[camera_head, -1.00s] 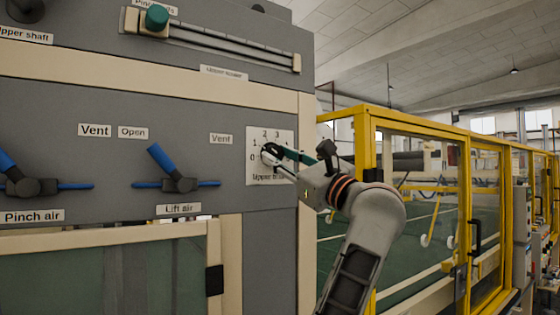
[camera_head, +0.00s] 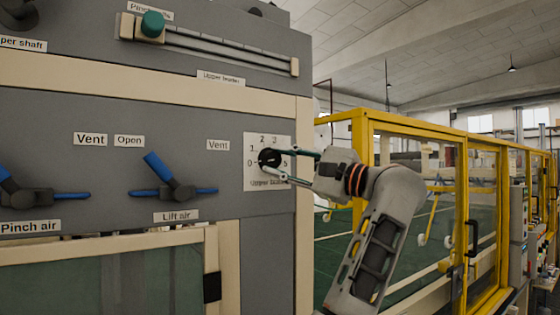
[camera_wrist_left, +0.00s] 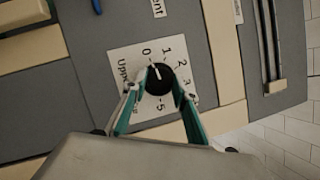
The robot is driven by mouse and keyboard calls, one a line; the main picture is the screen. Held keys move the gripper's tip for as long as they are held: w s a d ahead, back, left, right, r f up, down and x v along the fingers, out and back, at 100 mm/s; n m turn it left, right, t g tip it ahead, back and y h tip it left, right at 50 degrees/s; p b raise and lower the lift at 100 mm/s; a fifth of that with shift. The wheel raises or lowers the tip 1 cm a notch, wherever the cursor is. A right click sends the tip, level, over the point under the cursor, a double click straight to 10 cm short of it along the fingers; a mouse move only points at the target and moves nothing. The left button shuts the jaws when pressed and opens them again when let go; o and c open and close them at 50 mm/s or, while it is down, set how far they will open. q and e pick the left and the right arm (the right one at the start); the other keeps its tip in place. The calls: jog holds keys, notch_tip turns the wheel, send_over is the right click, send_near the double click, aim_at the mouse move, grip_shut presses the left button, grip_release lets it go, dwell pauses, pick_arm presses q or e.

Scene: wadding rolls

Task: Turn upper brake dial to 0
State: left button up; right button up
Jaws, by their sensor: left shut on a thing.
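The upper brake dial (camera_head: 268,158) is a round black knob on a white scale plate (camera_head: 284,139) at the right end of the grey panel. In the left wrist view the dial (camera_wrist_left: 160,84) carries a white pointer line that points closest to the printed 0, with 1 beside it. My left gripper (camera_head: 284,163) reaches in from the right side of the panel. Its green-edged fingers sit on either side of the dial and are shut on it. My right gripper is in neither view.
Two blue-handled levers, pinch air (camera_head: 36,197) and lift air (camera_head: 176,190), sit left of the dial. A slider with a green knob (camera_head: 152,24) is above. A yellow-framed fence (camera_head: 362,140) stands behind my arm on the right.

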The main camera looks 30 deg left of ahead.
pick_arm(q)
jog(key=shift+n, duration=0.3)
jog(key=o, duration=1.1)
jog(key=shift+v, duration=3.8)
jog(key=shift+r, duration=0.1)
